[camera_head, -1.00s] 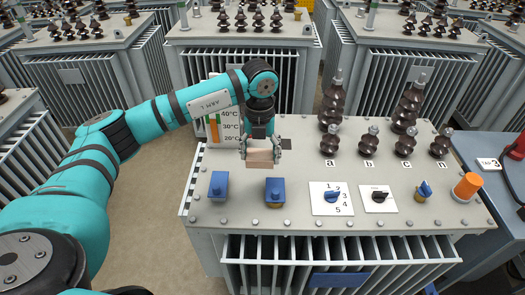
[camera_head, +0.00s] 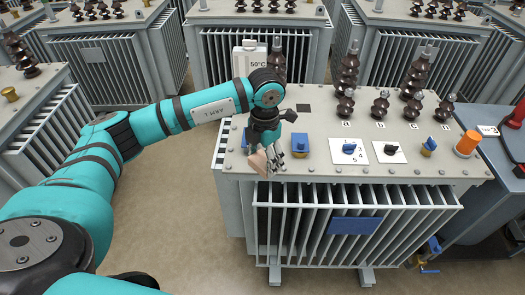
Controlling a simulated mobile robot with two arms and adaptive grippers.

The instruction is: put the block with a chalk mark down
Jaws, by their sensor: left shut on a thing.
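A pale pinkish-tan block (camera_head: 259,163) is held in my left gripper (camera_head: 268,162), which is shut on it. The block is tilted and shows at the left side of the fingers. In the picture it overlaps the front edge of the grey transformer top (camera_head: 318,167), near its left end. I cannot tell how high it is above the edge or whether it is beyond it. No chalk mark can be made out on the face that shows. My right gripper is not in view.
A blue box-shaped part (camera_head: 300,144) stands close right of the gripper. A rotary switch (camera_head: 348,147) on a white plate, brown insulators (camera_head: 346,75) and an orange cylinder (camera_head: 467,143) are farther right. Bare floor (camera_head: 180,215) lies front left.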

